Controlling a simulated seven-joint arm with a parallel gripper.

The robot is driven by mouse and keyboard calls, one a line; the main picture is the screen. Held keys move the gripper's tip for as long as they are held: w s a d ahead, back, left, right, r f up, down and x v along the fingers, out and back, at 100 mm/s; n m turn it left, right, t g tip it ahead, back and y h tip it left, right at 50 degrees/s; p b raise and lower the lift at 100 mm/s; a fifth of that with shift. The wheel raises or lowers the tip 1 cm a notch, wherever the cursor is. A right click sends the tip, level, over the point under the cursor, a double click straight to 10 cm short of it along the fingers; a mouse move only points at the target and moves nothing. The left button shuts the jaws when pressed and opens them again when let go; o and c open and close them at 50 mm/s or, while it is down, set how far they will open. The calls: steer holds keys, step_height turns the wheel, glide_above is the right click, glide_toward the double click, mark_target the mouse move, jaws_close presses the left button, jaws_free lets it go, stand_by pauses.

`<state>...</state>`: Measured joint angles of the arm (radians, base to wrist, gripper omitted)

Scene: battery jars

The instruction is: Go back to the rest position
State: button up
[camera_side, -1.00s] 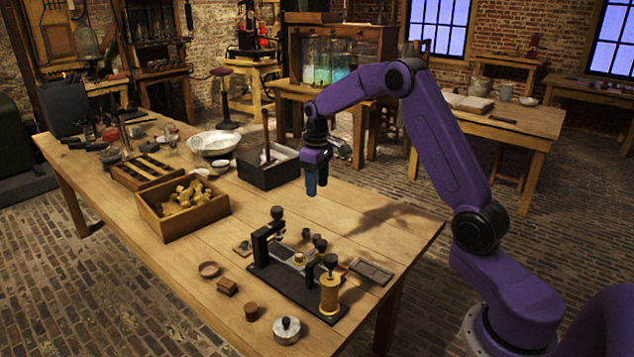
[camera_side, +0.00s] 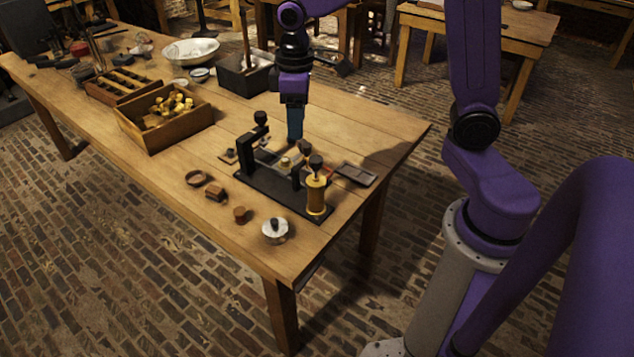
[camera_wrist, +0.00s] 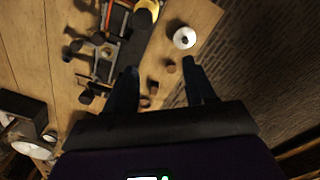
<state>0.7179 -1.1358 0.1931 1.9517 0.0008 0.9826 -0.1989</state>
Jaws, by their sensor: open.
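My gripper (camera_side: 295,128) hangs from my purple arm above the wooden workbench, pointing down. In the side view its dark blue tips overlap the back of a black-based apparatus (camera_side: 262,188); I cannot tell the exact height. In the wrist view the two fingers of my gripper (camera_wrist: 162,82) stand well apart with nothing held between them. The apparatus carries a brass cylinder (camera_side: 317,196) with a dark knob, a dark upright post and small jars. It also shows at the top of the wrist view (camera_wrist: 118,25).
A flat tray (camera_side: 357,174) lies right of the apparatus. A wooden box of brass parts (camera_side: 168,136) and a dark box (camera_side: 240,82) stand further back.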

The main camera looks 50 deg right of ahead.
steer(key=s+n, duration=0.5)
steer(key=s, duration=1.8)
steer(key=shift+s+a+f+n, duration=0.25)
steer(key=shift+a+f+n, duration=0.05)
steer(key=shift+a+f, duration=0.15)
